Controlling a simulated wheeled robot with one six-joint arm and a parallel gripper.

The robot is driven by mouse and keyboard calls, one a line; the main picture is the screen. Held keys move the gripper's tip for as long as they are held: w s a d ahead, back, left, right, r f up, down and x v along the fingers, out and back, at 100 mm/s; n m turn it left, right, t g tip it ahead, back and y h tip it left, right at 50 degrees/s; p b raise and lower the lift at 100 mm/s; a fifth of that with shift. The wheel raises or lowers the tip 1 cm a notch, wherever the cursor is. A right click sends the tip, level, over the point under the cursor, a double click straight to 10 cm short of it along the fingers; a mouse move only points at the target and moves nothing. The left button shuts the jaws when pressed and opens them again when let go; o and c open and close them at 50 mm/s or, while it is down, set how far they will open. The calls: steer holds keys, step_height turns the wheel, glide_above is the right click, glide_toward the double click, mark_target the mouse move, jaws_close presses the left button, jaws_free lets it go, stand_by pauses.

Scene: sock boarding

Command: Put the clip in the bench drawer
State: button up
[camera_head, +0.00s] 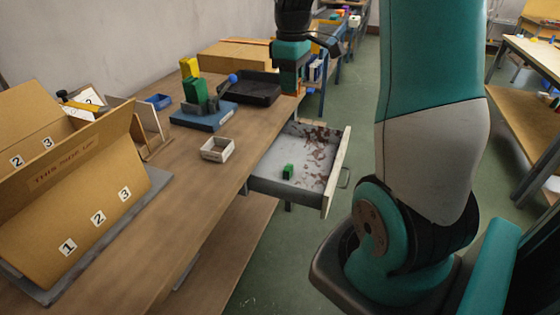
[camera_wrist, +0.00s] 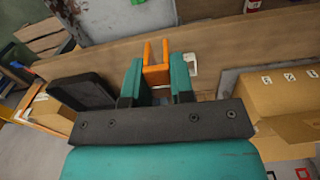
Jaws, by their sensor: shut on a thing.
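In the wrist view, my gripper (camera_wrist: 157,68) is shut on an orange forked clip (camera_wrist: 157,72), held between its two teal fingers with the prongs pointing away from the hand. The clip appears above the bench. In the head view, the bench drawer (camera_head: 337,172) is pulled out over the aisle. Its grey inside holds a small green block (camera_head: 288,171) and reddish-brown scraps. Part of the drawer also shows beyond the clip in the wrist view (camera_wrist: 110,32).
A small white box (camera_head: 217,149) sits near the bench edge by the drawer. The drawer has much bare floor.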

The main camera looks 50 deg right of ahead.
steer(key=b, duration=0.8)
glide_above(302, 181)
steer(key=s+a, duration=0.2)
steer(key=a, duration=0.1)
step_height(302, 181, down, 14)
step_height(302, 181, down, 14)
steer(key=shift+s+d+r+b, duration=0.1)
steer(key=shift+s+r+b, duration=0.05)
steer(key=shift+b, duration=1)
steer(key=shift+f+b, duration=0.35)
steer(key=shift+f, duration=2.2)
steer(key=shift+f, duration=0.2)
steer(key=o, duration=0.9)
steer(key=shift+r, duration=0.1)
steer(key=shift+r, duration=0.1)
